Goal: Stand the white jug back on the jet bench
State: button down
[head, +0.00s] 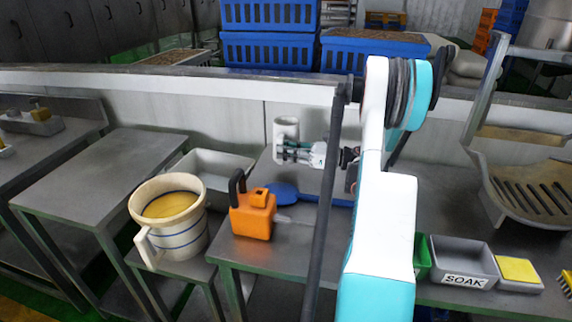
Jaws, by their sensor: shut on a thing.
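The white jug (287,127) is upright in the head view, near the back of the middle grey bench (264,253). My gripper (287,152) reaches in from the right and is shut on the jug, its fingers across the jug's lower part. The fingers partly hide the jug's base, so I cannot tell whether it touches the bench top or hangs above it. No label shows which bench is the jet bench.
A dark slanted post (322,208) stands left of my arm. A large banded tub (180,233) and grey tray (232,166) are left; a SOAK bin (463,281) is right.

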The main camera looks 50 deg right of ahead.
aim_at(286, 161)
jog(key=shift+f+b, duration=0.75)
jog(key=shift+f, duration=1.35)
jog(key=c, duration=1.6)
grip_release()
jog(key=shift+o, duration=0.2)
jog(key=shift+s+d, duration=0.15)
jog(key=shift+s, duration=0.1)
jog(key=p+v, duration=0.4)
jog(key=v, duration=0.7)
jog(key=shift+s, duration=0.25)
